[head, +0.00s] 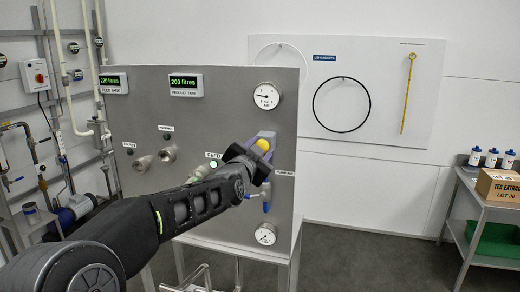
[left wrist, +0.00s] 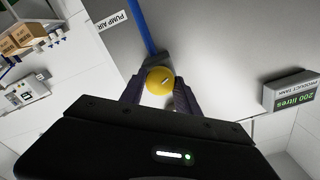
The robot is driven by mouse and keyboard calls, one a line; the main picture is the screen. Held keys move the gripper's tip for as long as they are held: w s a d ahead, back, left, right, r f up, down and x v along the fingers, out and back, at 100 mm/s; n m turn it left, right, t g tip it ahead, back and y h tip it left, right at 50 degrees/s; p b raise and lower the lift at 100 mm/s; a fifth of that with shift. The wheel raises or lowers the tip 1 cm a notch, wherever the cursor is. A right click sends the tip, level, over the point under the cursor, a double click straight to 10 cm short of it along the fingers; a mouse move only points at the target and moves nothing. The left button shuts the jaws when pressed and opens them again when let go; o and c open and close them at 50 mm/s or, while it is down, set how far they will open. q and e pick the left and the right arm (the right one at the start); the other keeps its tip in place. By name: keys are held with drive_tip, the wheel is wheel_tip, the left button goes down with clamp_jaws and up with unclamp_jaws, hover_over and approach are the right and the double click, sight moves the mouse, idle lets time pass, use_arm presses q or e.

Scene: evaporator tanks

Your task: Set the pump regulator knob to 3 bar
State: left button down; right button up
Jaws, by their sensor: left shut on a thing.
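The yellow regulator knob (head: 263,144) is on the right part of the grey panel (head: 230,103), above the "PUMP AIR" label (head: 284,173). My left gripper (head: 254,151) is shut on the knob, and its fingers partly hide it in the head view. In the left wrist view the round yellow knob (left wrist: 160,81) sits between the two fingertips. An upper gauge (head: 266,96) is above the knob and a lower gauge (head: 265,234) is below it. The gauge readings are too small to tell. My right gripper is not in view.
Two green displays, feed tank (head: 113,83) and product tank (head: 185,86), are at the panel's top. Pipe fittings (head: 168,155) stick out left of my arm. A blue handle (head: 267,206) is just below my gripper. A side table (head: 484,196) stands at far right.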

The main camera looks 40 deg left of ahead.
use_arm(q)
drive_tip(key=m+p, duration=0.2)
drive_tip(key=m, duration=1.1)
drive_tip(key=shift+f, duration=0.1)
drive_tip(key=shift+m, duration=0.3)
drive_tip(key=c, duration=0.9)
unclamp_jaws()
